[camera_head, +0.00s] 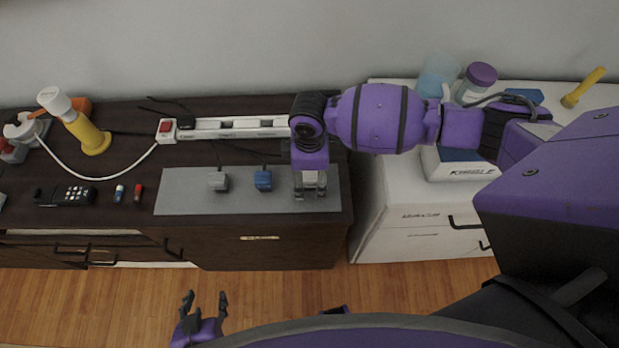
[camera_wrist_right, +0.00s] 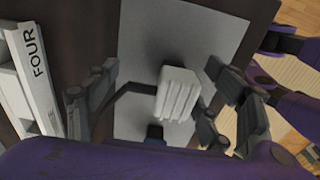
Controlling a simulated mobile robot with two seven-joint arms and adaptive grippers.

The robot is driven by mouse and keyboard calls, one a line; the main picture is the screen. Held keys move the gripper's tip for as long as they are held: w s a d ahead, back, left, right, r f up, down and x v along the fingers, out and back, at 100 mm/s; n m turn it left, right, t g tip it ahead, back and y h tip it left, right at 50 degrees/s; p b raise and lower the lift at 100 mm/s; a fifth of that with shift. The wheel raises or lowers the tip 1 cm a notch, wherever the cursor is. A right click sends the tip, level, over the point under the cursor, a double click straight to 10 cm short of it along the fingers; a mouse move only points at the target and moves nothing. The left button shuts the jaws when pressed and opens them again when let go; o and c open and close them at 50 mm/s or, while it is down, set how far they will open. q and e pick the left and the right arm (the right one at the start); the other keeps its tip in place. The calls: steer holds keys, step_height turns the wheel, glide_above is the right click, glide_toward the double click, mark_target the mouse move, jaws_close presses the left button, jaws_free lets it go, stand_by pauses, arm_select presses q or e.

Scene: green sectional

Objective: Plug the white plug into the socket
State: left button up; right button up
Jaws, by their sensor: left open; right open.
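The white plug (camera_wrist_right: 178,93) lies on the grey mat (camera_wrist_right: 150,30) between the spread fingers of my right gripper (camera_head: 310,194) in the right wrist view. The fingers are open on both sides of it, with a visible gap. In the head view the gripper hides most of this plug at the right end of the mat. The white power strip (camera_head: 240,128) with its sockets lies behind the mat, partly covered by my right arm; its edge, lettered "FOUR", shows in the wrist view (camera_wrist_right: 35,75). My left gripper (camera_head: 206,300) is open and empty, above the floor in front of the cabinet.
A blue plug (camera_head: 263,180) and a grey plug (camera_head: 218,181) lie on the mat left of my right gripper. A yellow bottle (camera_head: 88,132), a black device (camera_head: 68,195) and small red and blue items stand or lie farther left. A white cabinet (camera_head: 415,215) adjoins at right.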

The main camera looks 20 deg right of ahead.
steer(key=shift+c, duration=0.5)
steer(key=c, duration=1.2)
steer(key=shift+c, duration=0.2)
